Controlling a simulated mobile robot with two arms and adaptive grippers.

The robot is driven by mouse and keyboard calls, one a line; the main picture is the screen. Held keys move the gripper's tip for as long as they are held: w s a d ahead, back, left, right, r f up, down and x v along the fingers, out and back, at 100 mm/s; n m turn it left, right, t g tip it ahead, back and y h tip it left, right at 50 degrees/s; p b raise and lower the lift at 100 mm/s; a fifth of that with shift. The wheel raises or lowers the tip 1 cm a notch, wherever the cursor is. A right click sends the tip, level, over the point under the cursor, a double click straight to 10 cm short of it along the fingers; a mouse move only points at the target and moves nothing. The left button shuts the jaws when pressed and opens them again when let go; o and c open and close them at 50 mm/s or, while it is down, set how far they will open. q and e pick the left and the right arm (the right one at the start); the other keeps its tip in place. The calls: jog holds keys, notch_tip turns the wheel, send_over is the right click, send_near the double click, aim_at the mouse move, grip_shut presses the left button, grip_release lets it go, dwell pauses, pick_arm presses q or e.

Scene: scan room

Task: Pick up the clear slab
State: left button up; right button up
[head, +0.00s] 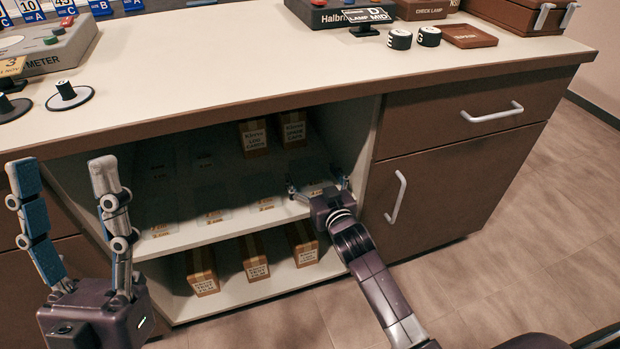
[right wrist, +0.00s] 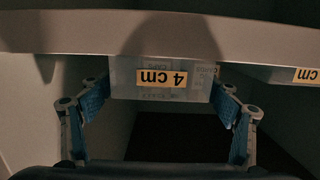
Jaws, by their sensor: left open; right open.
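Several clear slabs with small labels lie on the upper shelf (head: 190,238) of the open cabinet. The clear slab (right wrist: 122,78) in the right wrist view carries a yellow "4 cm" label, upside down. My right gripper (head: 318,186) is open inside the cabinet at the right end of the slab row. In the right wrist view its fingers (right wrist: 157,92) stand on either side of the slab; I cannot tell whether they touch it. My left gripper (head: 64,172) is open and empty at the lower left, pointing up in front of the cabinet.
Another labelled slab (right wrist: 300,75) stands to the side in the right wrist view. Cardboard boxes (head: 254,138) stand behind the slabs, and more boxes (head: 255,262) stand on the lower shelf. The counter (head: 300,60) overhangs the shelf. A closed door (head: 430,180) is right of the opening.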

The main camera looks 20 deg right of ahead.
jog(key=c, duration=1.5)
jog(key=shift+r, duration=0.15)
jog(key=shift+c, duration=1)
